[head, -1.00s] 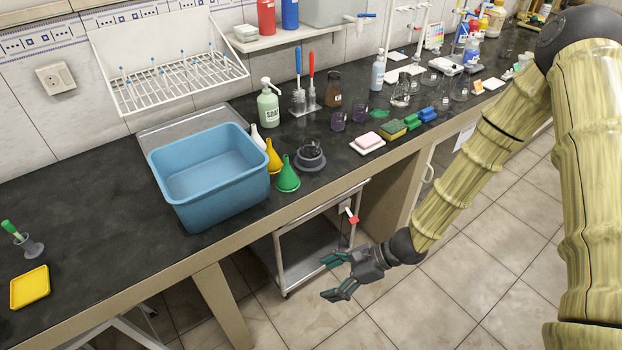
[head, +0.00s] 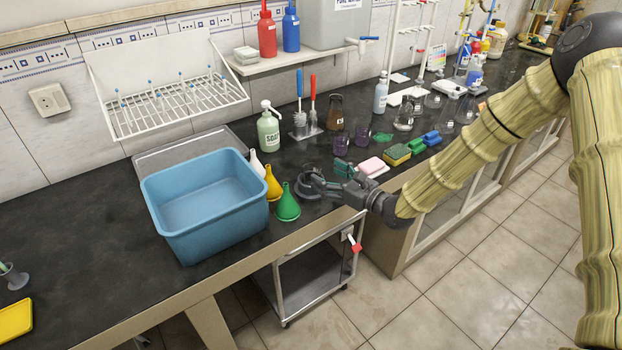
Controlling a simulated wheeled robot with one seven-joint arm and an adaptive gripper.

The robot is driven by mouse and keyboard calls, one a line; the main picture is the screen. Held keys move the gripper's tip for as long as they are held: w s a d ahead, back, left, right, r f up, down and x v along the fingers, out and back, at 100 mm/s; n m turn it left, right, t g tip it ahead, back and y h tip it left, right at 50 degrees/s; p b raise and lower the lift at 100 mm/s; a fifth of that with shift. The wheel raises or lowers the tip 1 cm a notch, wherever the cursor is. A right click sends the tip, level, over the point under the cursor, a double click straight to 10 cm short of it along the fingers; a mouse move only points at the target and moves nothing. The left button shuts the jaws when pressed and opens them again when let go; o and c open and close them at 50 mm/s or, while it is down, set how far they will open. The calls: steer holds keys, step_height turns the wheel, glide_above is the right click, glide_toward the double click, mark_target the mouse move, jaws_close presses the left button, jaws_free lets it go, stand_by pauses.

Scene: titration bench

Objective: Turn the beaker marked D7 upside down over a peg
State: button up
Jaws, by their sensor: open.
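A small glass vessel, perhaps a beaker, in a dark round holder (head: 308,181) stands near the bench's front edge, right of the green funnel. My gripper (head: 327,177) is open beside it on the right, its fingers overlapping it in the picture. I cannot tell whether they touch. Two purple-tinted beakers (head: 341,144) stand upright behind my gripper. No D7 mark is readable on any vessel. A white wall rack (head: 172,105) with several upright blue-tipped pegs is at the back left; the pegs look bare.
A blue basin (head: 205,200) sits left of the funnels (head: 287,206). A soap bottle (head: 268,130), brushes and a brown bottle (head: 336,113) stand behind. The bench's left end is mostly clear.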

mark_target(318, 173)
steer(key=shift+s+a+p+x, duration=0.1)
steer(key=shift+p+x, duration=0.4)
steer(key=shift+x, duration=0.7)
steer(key=shift+s+a+p+x, duration=0.15)
steer(key=shift+p+x, duration=0.35)
steer(key=shift+x, duration=0.75)
steer(key=shift+w+a+f, duration=0.25)
steer(key=shift+w+a, duration=0.2)
steer(key=shift+w, duration=0.1)
steer(key=shift+c, duration=0.2)
steer(key=c, duration=1.1)
